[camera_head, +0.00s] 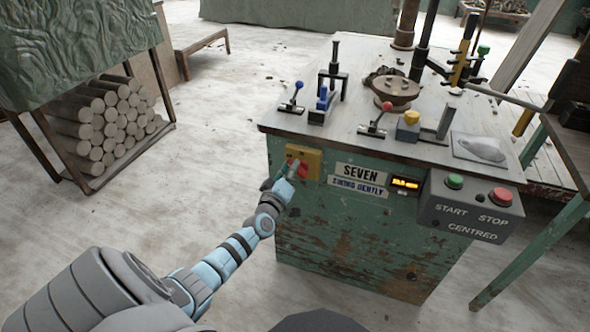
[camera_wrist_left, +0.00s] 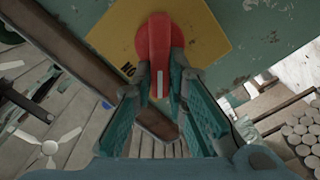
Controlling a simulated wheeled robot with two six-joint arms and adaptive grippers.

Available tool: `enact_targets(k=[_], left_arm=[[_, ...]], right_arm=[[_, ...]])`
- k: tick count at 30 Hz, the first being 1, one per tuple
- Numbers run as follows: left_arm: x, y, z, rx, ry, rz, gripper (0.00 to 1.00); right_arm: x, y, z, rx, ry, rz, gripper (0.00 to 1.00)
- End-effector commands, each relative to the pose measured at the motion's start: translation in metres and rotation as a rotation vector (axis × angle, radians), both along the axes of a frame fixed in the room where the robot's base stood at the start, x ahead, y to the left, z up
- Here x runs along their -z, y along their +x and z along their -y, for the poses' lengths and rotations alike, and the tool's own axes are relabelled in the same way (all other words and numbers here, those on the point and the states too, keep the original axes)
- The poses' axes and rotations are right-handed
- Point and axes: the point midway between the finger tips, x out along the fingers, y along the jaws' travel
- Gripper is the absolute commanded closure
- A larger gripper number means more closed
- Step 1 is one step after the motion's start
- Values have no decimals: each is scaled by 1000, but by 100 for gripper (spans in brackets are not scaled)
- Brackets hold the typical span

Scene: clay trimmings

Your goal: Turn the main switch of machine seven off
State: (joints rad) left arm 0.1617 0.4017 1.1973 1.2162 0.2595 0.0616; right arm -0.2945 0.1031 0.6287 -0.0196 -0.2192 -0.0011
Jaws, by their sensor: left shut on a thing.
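Machine seven is a worn green cabinet (camera_head: 345,235) with a grey top and a "SEVEN" label (camera_head: 360,172). Its main switch is a red rotary handle (camera_head: 302,170) on a yellow plate (camera_head: 313,156) at the cabinet's upper left front. In the left wrist view the red handle (camera_wrist_left: 158,45) has a white line and lies between my fingertips, in front of the yellow plate (camera_wrist_left: 115,40). My left gripper (camera_head: 292,170) is shut on the handle; its fingers (camera_wrist_left: 163,85) touch both sides. The lettering on the plate is mostly hidden. My right gripper is not in view.
A grey box with a green START button (camera_head: 454,181) and a red STOP button (camera_head: 501,197) sits at the cabinet's right front. An amber display (camera_head: 405,183) is lit beside the label. Levers and clamps stand on the top. A rack of clay logs (camera_head: 112,125) stands left; the floor between is clear.

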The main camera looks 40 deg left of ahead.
Motion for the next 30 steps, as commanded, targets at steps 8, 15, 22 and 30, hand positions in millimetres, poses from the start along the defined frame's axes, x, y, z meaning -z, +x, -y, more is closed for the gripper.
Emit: enact_targets(k=[8,15,22,30], left_arm=[[1,1,-3,2,-244,94,100],[5,0,-4,3,-443,163,100],[8,0,-5,4,-587,212,100],[9,0,-5,5,-672,242,100]], right_arm=[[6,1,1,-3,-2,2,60],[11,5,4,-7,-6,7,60],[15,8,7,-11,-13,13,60],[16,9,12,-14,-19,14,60]])
